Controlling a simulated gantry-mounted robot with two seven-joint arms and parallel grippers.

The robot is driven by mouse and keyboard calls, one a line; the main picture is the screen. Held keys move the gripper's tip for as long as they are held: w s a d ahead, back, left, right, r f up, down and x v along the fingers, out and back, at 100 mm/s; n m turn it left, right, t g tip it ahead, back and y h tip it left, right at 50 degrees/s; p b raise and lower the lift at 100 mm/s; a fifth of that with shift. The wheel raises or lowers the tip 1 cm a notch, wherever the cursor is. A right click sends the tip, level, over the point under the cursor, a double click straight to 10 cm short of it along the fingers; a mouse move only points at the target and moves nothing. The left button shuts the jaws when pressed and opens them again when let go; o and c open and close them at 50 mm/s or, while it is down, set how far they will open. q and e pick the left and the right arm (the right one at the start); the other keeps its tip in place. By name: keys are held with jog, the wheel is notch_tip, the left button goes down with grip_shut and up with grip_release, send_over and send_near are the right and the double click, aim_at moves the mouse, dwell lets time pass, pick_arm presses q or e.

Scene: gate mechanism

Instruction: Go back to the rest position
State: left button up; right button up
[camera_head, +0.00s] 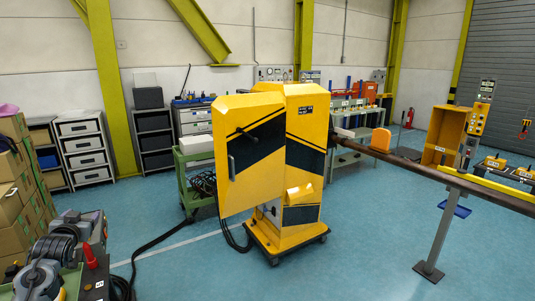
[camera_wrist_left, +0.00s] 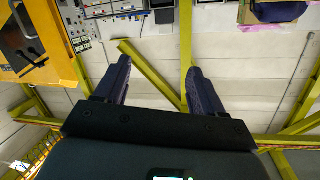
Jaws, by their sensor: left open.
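The gate mechanism is a yellow cabinet (camera_head: 302,160) with black stripes on a wheeled base. Its large yellow door (camera_head: 248,150) is on the left side, with a dark rod-like handle on its face. A brown boom (camera_head: 440,177) extends from it to the right. In the left wrist view my left gripper (camera_wrist_left: 158,65) is open, with nothing between its two dark fingers. That view is upside down, with a yellow panel of the cabinet (camera_wrist_left: 35,40) at the upper left, apart from the fingers. I cannot make out either gripper clearly in the head view.
A green cart (camera_head: 190,175) with cables stands left of the cabinet. Grey machinery (camera_head: 70,240) and stacked cardboard boxes (camera_head: 12,180) fill the lower left. A grey post (camera_head: 438,230) stands under the boom. Blue floor (camera_head: 370,250) is clear in front.

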pick_arm(q)
jog(key=s+f+n+g+h, duration=0.2)
jog(key=s+f+n+g, duration=0.1)
jog(key=s+f+g, duration=1)
jog(key=s+d+f+m+t, duration=0.1)
jog(key=s+d+f+m, duration=0.1)
jog(key=s+d+f, duration=0.5)
jog(key=s+d+f+m, duration=0.2)
jog(key=s+d+f, duration=0.1)
jog(key=d+f, duration=0.7)
jog(key=s+d+f+m+h, duration=0.2)
jog(key=s+d+f, duration=0.3)
jog(key=s+d, duration=0.65)
jog(key=s+d+r+h, duration=0.15)
jog(key=s+d, duration=0.25)
jog(key=s, duration=0.4)
jog(key=s+d+r+h, duration=0.1)
jog(key=s+d+r, duration=0.25)
jog(key=s, duration=0.55)
notch_tip(320, 180, up, 34)
jog(key=p, duration=3.4)
jog(key=shift+w+d+f+t, duration=0.2)
jog(key=shift+d+f+t, duration=0.05)
jog(key=shift+d+t, duration=0.05)
